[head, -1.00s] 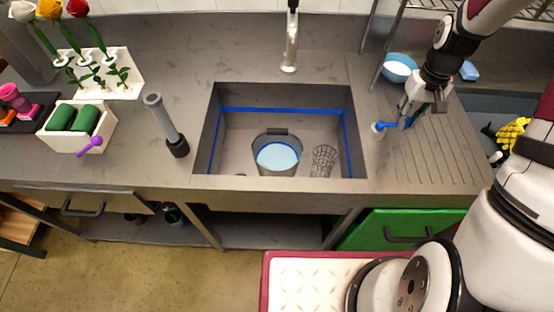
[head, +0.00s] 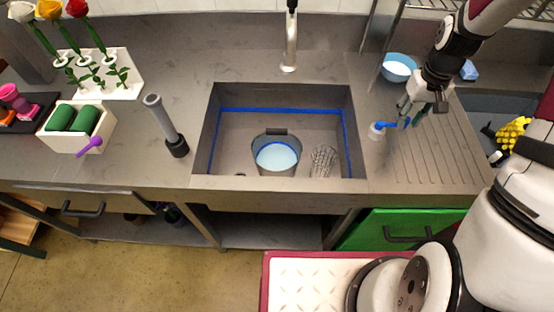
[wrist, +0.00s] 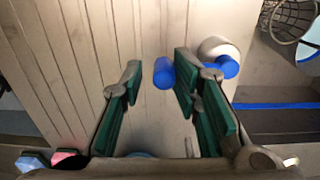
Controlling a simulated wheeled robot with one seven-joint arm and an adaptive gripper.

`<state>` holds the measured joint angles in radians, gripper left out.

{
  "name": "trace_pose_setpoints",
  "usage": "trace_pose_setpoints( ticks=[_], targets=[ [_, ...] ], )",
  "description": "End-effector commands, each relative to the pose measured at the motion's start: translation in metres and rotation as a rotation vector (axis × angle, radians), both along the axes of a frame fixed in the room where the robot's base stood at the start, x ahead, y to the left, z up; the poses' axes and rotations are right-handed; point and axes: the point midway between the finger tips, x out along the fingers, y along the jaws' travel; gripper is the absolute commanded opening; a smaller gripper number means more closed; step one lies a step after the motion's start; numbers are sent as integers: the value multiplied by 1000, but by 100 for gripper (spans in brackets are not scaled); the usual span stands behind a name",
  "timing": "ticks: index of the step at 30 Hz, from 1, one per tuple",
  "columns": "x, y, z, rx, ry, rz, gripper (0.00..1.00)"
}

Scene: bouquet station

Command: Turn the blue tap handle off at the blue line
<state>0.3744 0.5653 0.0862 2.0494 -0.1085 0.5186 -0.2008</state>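The blue tap handle (head: 387,125) sticks out to the right from a white round base (head: 376,133) on the counter right of the sink. My gripper (head: 410,118) is low over the counter at the handle's free end. In the wrist view my gripper (wrist: 158,88) is open, with green-padded fingers. The blue handle's tip (wrist: 164,73) shows between the fingers, close to the right one, which hides the handle's middle. I cannot tell whether they touch. A bucket (head: 276,172) with pale blue water stands in the sink; a blue line (head: 280,110) runs along the sink walls.
A grey faucet (head: 290,45) rises behind the sink. A wire basket (head: 323,160) is beside the bucket. A blue bowl (head: 398,67) and blue sponge (head: 469,70) lie behind my gripper. The ribbed drainboard (head: 437,155) is clear in front.

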Motion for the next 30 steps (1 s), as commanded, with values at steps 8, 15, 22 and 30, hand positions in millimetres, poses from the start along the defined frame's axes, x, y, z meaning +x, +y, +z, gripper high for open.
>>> trace_pose_setpoints(
  ticks=[8,15,22,30],
  targets=[
    [8,5,9,1,-22,6,37],
    [6,4,34,0,-22,6,37],
    [3,3,52,0,-13,4,37],
    [2,2,73,0,-10,2,37]
  ],
)
